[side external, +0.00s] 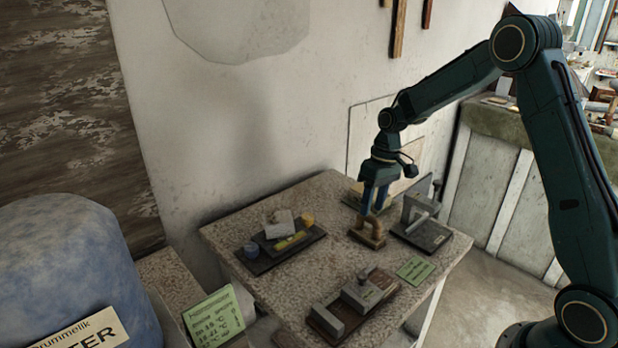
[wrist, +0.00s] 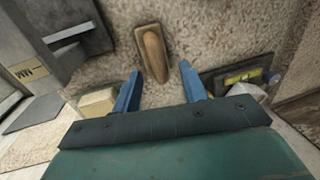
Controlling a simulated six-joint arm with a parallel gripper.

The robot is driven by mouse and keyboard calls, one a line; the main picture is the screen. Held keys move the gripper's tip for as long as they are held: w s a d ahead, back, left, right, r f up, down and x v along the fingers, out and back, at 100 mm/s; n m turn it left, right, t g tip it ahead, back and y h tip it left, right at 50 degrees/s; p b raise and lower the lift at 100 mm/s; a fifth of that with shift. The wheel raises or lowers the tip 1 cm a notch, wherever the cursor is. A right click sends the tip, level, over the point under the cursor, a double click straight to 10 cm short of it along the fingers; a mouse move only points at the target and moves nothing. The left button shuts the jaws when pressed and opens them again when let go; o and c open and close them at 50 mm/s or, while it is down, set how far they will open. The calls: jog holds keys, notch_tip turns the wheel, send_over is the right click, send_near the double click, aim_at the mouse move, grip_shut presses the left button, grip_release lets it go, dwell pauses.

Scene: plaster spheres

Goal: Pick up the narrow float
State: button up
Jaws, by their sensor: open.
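The narrow float (side external: 377,231) lies on the speckled table top, with a wooden handle on a slim brown base. In the wrist view the float (wrist: 153,55) shows its handle pointing toward the gap between my fingers. My gripper (side external: 375,205) hangs pointing down just above the float. In the wrist view my gripper (wrist: 159,73) has its two blue fingers spread apart, with nothing held between them. The float's handle lies ahead of the fingertips, roughly midway between them. I cannot tell whether a finger touches it.
A dark tray (side external: 258,264) with a pale block, a yellow piece and a blue roll lies left. A grey metal device (side external: 420,208) stands close right of the float. A wooden board with grey blocks (side external: 362,293) and a green card (side external: 415,270) lie in front.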

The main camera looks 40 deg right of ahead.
aim_at(370, 215)
jog(key=shift+a+f, duration=0.2)
jog(key=shift+f, duration=1)
jog(key=shift+a+f, duration=0.2)
jog(key=shift+f, duration=0.95)
grip_shut()
